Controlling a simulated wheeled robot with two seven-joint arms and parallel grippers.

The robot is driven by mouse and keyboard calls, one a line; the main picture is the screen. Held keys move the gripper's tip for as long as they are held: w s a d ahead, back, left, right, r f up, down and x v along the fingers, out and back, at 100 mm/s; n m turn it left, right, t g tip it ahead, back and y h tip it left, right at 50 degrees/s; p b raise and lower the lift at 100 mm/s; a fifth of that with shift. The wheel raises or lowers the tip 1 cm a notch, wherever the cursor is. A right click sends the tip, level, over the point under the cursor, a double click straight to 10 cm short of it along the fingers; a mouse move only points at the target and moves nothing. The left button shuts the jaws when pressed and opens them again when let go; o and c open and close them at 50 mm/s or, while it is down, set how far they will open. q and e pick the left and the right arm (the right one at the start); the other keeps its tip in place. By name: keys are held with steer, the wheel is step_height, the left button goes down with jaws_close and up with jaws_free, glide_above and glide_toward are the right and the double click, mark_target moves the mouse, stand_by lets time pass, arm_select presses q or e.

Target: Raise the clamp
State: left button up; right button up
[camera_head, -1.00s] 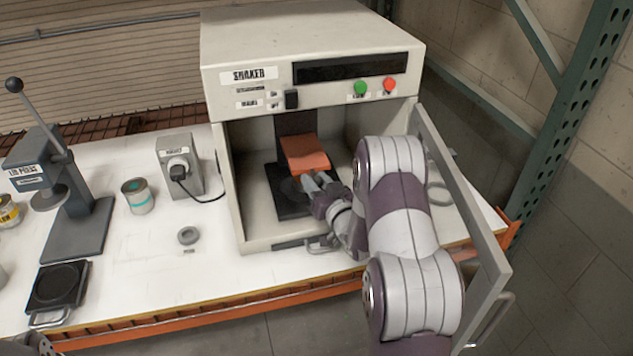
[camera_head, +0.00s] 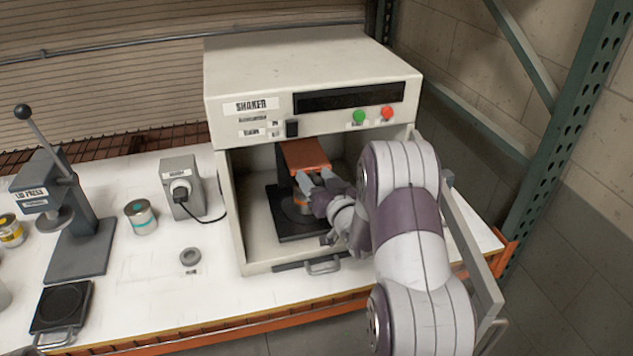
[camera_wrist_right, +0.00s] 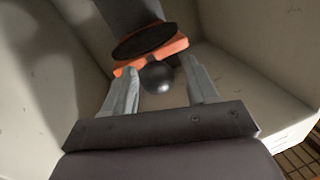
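The clamp is an orange plate (camera_head: 305,154) inside the open shaker (camera_head: 312,75), held level above the dark base (camera_head: 300,229). In the right wrist view, the orange plate (camera_wrist_right: 178,49) carries a dark round pad (camera_wrist_right: 144,41), and a dark ball knob (camera_wrist_right: 157,77) shows in front of it. My right gripper (camera_head: 318,181) reaches into the shaker at the clamp's front edge. In the wrist view its fingers (camera_wrist_right: 162,88) are apart on either side of the knob, with gaps showing. Something under the clamp is partly hidden. My left gripper is out of view.
The shaker door (camera_head: 472,245) stands open at the right, beside my right arm. The lid press (camera_head: 70,215), a can (camera_head: 140,217), a grey socket box (camera_head: 181,186) and a grey ring (camera_head: 190,257) are on the white table to the left.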

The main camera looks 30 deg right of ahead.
steer(key=shift+f, duration=0.15)
steer(key=shift+s+f, duration=0.1)
steer(key=shift+s, duration=0.1)
steer(key=s+b, duration=0.4)
steer(key=s, duration=0.8)
steer(key=shift+s+a, duration=0.2)
steer(key=shift+a, duration=0.1)
